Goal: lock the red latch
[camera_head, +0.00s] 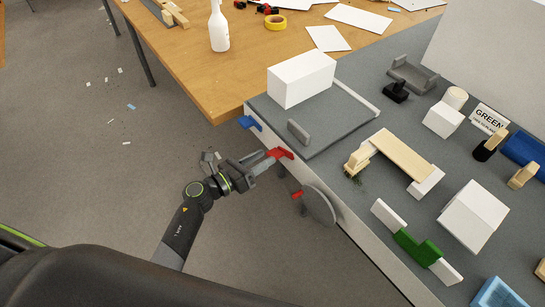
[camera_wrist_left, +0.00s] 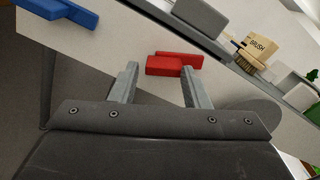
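The red latch (camera_head: 280,153) is on the white side edge of the grey model board. My left gripper (camera_head: 265,158) is at the latch in the head view. In the wrist view its two fingers (camera_wrist_left: 160,88) are apart, with the latch just beyond and between their tips. I cannot tell whether a finger touches it. My right gripper is not in view.
A blue latch (camera_head: 250,123) sits on the same edge to the left. A round grey disc (camera_head: 319,205) with a red tab (camera_head: 297,194) stands to the right. A white box (camera_head: 301,79) is on the board (camera_head: 330,126). A wooden table (camera_head: 180,62) stands behind; the floor on the left is open.

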